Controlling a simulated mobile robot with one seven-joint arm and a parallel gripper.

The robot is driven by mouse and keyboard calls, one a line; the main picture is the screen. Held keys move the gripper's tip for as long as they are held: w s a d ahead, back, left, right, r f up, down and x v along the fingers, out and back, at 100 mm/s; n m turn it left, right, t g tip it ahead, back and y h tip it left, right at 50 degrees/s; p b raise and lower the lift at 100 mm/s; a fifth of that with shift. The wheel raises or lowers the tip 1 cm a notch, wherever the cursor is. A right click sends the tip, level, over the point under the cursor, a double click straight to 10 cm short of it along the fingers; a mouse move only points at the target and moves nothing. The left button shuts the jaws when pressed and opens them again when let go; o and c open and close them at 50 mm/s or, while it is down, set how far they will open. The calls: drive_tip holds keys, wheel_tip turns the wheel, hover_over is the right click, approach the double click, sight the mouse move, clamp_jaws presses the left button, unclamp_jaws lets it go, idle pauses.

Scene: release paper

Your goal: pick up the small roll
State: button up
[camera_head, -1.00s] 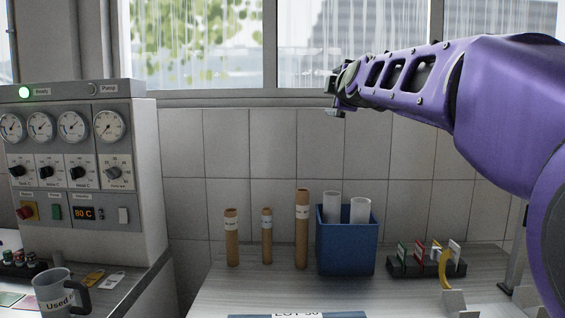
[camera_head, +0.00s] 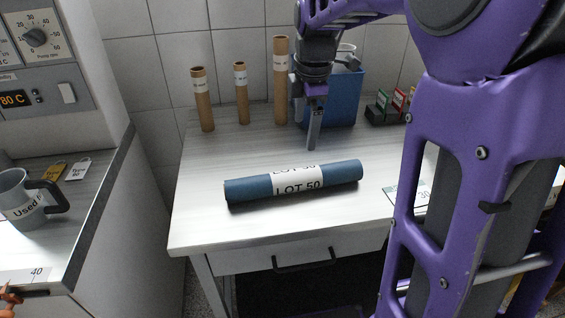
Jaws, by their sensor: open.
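A blue roll (camera_head: 250,188) with a white "LOT 50" label lies flat on the table, tilted slightly up to the right. Three brown cardboard tubes stand upright at the back: a short one (camera_head: 203,105) at the left, a thinner short one (camera_head: 242,100) in the middle, and a tall one (camera_head: 280,90). I cannot tell for certain which of these is the small roll. My gripper (camera_head: 312,143) points down, open and empty, behind and above the right half of the blue roll, apart from it. The fingers overlap in this view, so the gap hardly shows.
A blue bin (camera_head: 345,100) with white rolls stands behind my gripper, partly hidden. A dark rack (camera_head: 383,113) with coloured tags is to its right. A grey cup (camera_head: 22,200) stands on the left counter. The table (camera_head: 210,225) is clear in front of the blue roll.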

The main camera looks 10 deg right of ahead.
drive_tip(key=b, duration=0.2)
approach(298, 172)
wheel_tip(298, 172, down, 5)
drive_tip(key=shift+w+f, duration=0.1)
drive_tip(key=shift+w, duration=0.1)
drive_tip(key=shift+w+a+f+b, duration=0.1)
drive_tip(key=shift+w+f+b, duration=0.1)
drive_tip(key=shift+f, duration=0.8)
drive_tip(key=shift+w+d+f+b, duration=0.1)
drive_tip(key=shift+w+f+b, duration=0.15)
drive_tip(key=shift+f, duration=0.8)
drive_tip(key=shift+w+a+f+b, duration=0.1)
drive_tip(key=shift+w+f+b, duration=0.1)
drive_tip(key=shift+f, duration=0.8)
drive_tip(key=shift+r, duration=0.15)
clamp_jaws()
